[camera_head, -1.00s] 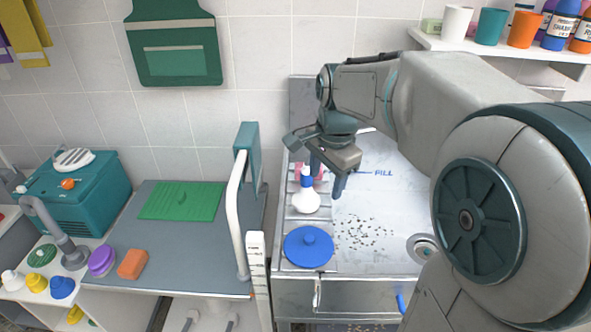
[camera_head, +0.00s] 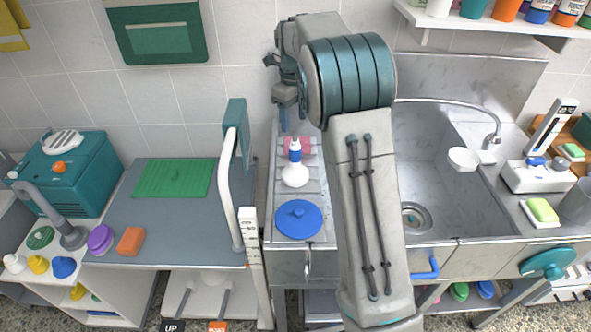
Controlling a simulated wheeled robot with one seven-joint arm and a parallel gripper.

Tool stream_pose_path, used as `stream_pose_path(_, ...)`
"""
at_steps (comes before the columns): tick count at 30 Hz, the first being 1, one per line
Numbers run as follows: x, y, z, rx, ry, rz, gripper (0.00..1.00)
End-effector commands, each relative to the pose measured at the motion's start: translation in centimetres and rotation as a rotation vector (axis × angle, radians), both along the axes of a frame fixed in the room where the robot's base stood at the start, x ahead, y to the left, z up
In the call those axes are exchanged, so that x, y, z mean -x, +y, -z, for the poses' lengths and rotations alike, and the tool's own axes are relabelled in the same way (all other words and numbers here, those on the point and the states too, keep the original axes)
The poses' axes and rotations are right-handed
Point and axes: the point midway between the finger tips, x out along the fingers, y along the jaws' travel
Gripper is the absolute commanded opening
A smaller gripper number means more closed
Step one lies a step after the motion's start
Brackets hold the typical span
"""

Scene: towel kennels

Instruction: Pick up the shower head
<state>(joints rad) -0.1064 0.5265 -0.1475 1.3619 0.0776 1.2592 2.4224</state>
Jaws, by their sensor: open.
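A teal rounded piece with a stub (camera_head: 548,262) is at the counter's front right, also unclear. My gripper (camera_head: 291,112) is open, small and partly hidden behind my arm, above the back of the ribbed ledge left of the tub. It is well away from both pieces and seems empty.
An upright teal panel with white rail (camera_head: 233,150) is at left. My arm hides part of the tub (camera_head: 430,150).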

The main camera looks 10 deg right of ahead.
Motion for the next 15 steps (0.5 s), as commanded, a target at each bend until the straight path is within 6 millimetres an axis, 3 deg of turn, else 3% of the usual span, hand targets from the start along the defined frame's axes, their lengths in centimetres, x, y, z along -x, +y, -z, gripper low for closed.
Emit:
stream_pose_path(6, 0.1, -0.1, 4.2, 0.000, 0.004, -0.001, 0.56)
stream_pose_path(15, 0.0, -0.1, 6.6, 0.000, 0.003, -0.003, 0.56)
